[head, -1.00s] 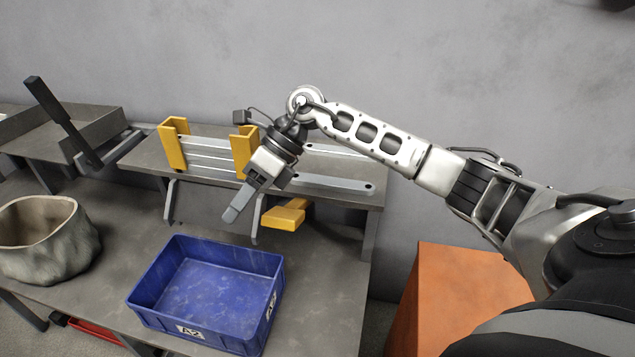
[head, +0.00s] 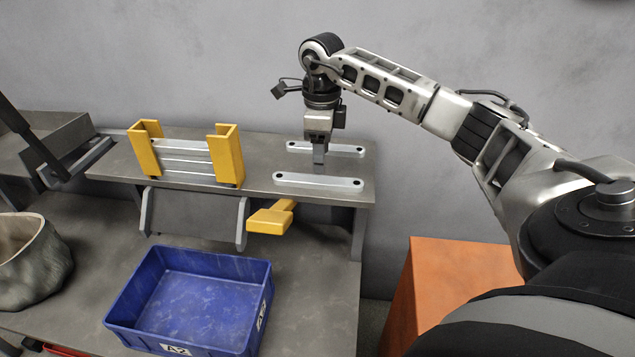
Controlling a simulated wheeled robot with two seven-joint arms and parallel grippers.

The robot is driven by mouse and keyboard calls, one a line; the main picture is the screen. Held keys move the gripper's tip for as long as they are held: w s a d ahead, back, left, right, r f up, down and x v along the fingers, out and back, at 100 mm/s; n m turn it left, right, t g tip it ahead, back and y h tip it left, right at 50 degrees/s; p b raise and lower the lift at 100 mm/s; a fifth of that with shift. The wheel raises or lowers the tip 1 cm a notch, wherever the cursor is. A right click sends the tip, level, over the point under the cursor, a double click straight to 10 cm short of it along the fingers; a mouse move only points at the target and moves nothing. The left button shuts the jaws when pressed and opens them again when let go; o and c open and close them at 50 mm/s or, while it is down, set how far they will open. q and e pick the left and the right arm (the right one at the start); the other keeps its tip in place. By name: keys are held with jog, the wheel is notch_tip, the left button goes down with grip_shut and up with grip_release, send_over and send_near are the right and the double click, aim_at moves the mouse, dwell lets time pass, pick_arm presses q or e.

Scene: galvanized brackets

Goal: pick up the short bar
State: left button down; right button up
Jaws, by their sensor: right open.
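Two grey bars with a hole near each end lie flat on the raised shelf. The back bar (head: 345,149) looks a little shorter than the front bar (head: 300,180), but it is also farther away, so I cannot tell for certain which is the short bar. My right gripper (head: 319,160) points straight down over the bars, open and seen edge-on. Its fingers cover the middle of the back bar and their tips appear between the two bars. I see nothing held; whether the tips touch anything is unclear. My left gripper is out of view.
A yellow holder (head: 229,155) with several grey bars across it stands left on the shelf (head: 262,150). A yellow block (head: 268,220) juts out below the shelf edge. A blue bin (head: 190,300) marked A2, a sack-like pot (head: 35,265) and an orange box (head: 440,290) are nearer.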

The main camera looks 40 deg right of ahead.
aim_at(322, 180)
jog(key=shift+s+d+f, duration=0.1)
jog(key=shift+s+f, duration=0.05)
jog(key=shift+f, duration=2.8)
grip_shut()
